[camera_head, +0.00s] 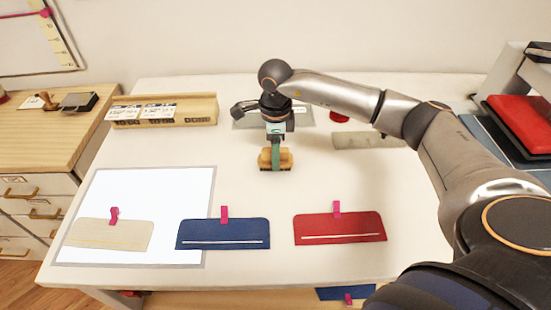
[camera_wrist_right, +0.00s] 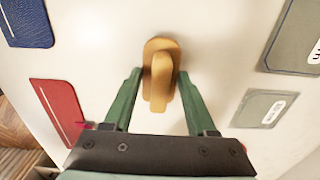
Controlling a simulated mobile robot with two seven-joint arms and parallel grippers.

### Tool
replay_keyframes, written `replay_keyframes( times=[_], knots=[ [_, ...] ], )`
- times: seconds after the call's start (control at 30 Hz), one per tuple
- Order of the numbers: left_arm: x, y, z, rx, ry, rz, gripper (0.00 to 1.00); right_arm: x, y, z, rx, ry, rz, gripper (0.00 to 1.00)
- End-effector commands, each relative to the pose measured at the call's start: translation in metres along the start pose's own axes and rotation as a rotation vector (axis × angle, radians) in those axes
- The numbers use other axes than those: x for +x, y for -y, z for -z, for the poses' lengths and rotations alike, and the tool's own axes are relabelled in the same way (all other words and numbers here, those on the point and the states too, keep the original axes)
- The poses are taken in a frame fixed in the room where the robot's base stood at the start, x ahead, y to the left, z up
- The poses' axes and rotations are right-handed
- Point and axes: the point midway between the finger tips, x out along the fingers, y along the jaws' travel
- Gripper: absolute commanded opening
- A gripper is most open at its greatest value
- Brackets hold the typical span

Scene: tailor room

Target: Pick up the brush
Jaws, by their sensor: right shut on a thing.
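The brush (camera_head: 284,162) is a small tan wooden piece at the middle of the white table. It looks to be on or just above the surface; I cannot tell which. My right gripper (camera_head: 275,152) points down over it and is shut on it. In the right wrist view the brush (camera_wrist_right: 160,55) has an oval base with a raised narrow grip. The green fingers of the right gripper (camera_wrist_right: 160,82) are on either side of that grip. My left gripper is not in view.
Beige (camera_head: 110,236), blue (camera_head: 222,235) and red (camera_head: 340,229) fabric pieces with pink clips lie along the front. A wooden box (camera_head: 195,108) stands at the back left. Grey flat pieces (camera_head: 360,141) lie behind the brush. A red item (camera_head: 525,120) is at far right.

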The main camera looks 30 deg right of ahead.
Motion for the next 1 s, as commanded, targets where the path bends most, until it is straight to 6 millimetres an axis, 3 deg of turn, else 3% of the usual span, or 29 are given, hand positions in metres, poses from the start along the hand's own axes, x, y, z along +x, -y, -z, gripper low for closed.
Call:
replay_keyframes(
  times=[0.03,0.33,0.67,0.9,1.0],
  knots=[
    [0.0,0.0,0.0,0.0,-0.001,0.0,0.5,0.0,0.0,0.0,0.0,0.0,0.0,0.32],
    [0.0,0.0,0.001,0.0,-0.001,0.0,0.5,-0.001,0.0,0.0,0.0,0.001,0.001,0.0],
    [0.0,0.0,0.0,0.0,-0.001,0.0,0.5,-0.005,0.001,0.0,0.001,0.002,0.001,0.0],
    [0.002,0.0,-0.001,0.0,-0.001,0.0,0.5,-0.035,0.0,-0.001,-0.002,0.003,0.005,0.0],
    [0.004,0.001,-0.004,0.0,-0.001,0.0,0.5,-0.053,-0.016,-0.009,-0.006,0.005,0.006,0.0]
  ],
)
